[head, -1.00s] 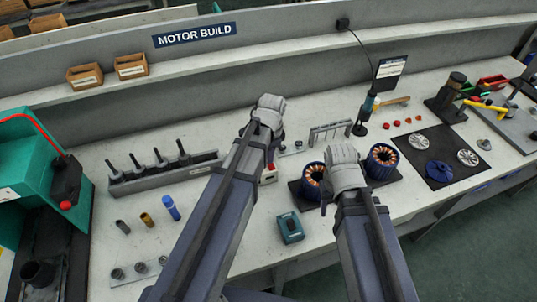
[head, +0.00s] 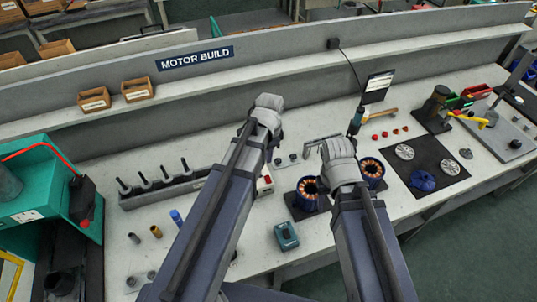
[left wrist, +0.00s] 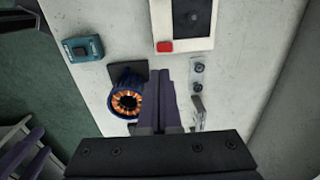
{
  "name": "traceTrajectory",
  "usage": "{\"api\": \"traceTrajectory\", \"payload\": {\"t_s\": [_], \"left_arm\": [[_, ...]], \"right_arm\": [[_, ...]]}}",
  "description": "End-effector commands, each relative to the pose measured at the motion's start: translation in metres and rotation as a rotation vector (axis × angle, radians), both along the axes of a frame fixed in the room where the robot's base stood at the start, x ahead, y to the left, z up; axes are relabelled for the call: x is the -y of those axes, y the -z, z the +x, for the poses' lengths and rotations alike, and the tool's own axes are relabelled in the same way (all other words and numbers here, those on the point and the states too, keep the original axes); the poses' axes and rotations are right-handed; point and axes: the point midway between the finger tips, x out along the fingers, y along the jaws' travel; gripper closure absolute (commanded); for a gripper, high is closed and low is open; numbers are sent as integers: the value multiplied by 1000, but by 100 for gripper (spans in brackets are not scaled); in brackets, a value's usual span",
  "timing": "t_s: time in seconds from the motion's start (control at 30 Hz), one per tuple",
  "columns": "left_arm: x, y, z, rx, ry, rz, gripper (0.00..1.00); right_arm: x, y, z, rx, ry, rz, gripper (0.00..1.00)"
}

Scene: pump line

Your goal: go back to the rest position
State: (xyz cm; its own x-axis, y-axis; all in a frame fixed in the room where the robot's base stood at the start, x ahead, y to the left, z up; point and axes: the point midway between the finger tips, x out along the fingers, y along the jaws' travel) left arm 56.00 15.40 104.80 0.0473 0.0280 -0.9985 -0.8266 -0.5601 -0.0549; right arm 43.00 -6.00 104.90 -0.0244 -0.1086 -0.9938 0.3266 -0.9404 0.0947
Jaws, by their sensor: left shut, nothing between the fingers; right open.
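My left gripper (head: 266,114) is held over the middle of the bench, its hand seen from behind. In the left wrist view its dark fingers (left wrist: 161,85) are shut with nothing between them. My right gripper (head: 340,160) is further right, in front of the gap between two blue stators with copper windings, the left one (head: 308,190) and the right one (head: 371,172). It is open; its fingertips are mostly hidden behind the hand. I see nothing held in it. Whether it touches a stator, I cannot tell.
A teal box (head: 286,236) lies near the bench's front edge. A grey rack (head: 165,192) with dark upright tools stands left, beside a green machine (head: 45,190). A black mat (head: 425,166) with metal discs lies right. A shelf ledge (head: 225,78) runs behind.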

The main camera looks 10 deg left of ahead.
Motion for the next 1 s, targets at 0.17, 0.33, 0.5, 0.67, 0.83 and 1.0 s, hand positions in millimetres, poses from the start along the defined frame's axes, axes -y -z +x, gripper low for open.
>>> {"api": "traceTrajectory", "payload": {"t_s": [0.17,0.33,0.5,0.67,0.83,1.0], "left_arm": [[0,1,0,0,0,0,100],[0,1,0,0,0,0,100],[20,12,-22,-11,-83,4,100],[57,30,-69,-27,-300,26,100],[82,43,-110,-31,-510,53,100],[93,47,-129,-26,-624,69,100]], "right_arm": [[0,0,0,0,0,0,50],[0,1,0,0,0,0,50],[0,12,0,0,0,0,50],[0,30,0,0,0,0,50],[0,44,0,0,0,0,50],[0,48,0,0,0,0,50]]}}
